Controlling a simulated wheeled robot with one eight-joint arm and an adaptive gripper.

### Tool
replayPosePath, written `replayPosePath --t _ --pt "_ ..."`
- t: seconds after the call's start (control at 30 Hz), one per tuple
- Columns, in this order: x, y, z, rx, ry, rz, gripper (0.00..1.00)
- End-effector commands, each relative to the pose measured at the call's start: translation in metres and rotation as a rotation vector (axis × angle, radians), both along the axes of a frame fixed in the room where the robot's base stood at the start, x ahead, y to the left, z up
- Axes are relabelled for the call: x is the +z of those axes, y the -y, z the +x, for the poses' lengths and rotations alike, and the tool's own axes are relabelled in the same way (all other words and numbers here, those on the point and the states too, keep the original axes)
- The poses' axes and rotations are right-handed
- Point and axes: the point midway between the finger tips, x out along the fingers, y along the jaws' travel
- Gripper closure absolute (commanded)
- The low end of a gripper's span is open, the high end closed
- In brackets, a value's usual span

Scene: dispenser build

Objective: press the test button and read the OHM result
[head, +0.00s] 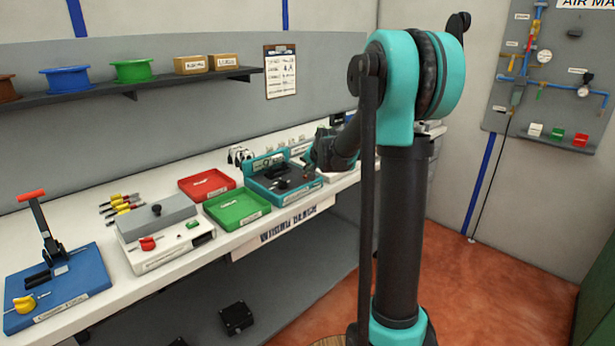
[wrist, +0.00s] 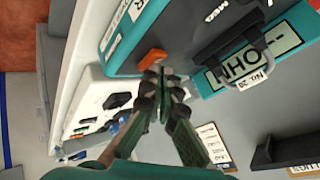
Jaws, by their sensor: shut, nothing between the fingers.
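The teal-framed tester (head: 283,180) with a dark top stands on the bench in the head view. An orange button (wrist: 152,58) sits near that edge. My gripper (wrist: 160,74) is shut and empty, its fingertips right at the button; I cannot tell whether they touch it. The pale green display (wrist: 284,38) carries the letters OHM and is partly covered by a dark loop-shaped part and a "No. 28" tag (wrist: 256,80). I cannot read a number value on it.
A green tray (head: 237,222) and a red tray (head: 194,196) lie left of the tester. A grey-topped white unit (head: 170,250) and a blue lever fixture (head: 60,300) stand further left. A shelf with spools (head: 133,70) runs above on the wall.

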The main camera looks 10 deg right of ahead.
Motion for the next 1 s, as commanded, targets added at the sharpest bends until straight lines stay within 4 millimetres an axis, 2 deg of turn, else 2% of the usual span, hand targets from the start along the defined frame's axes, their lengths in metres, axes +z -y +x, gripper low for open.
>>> replayPosePath --t 0.63,1.0 --pt "-0.003 0.000 0.000 0.000 0.000 0.000 1.00" --pt "0.011 0.000 0.000 0.000 0.000 0.000 1.00"
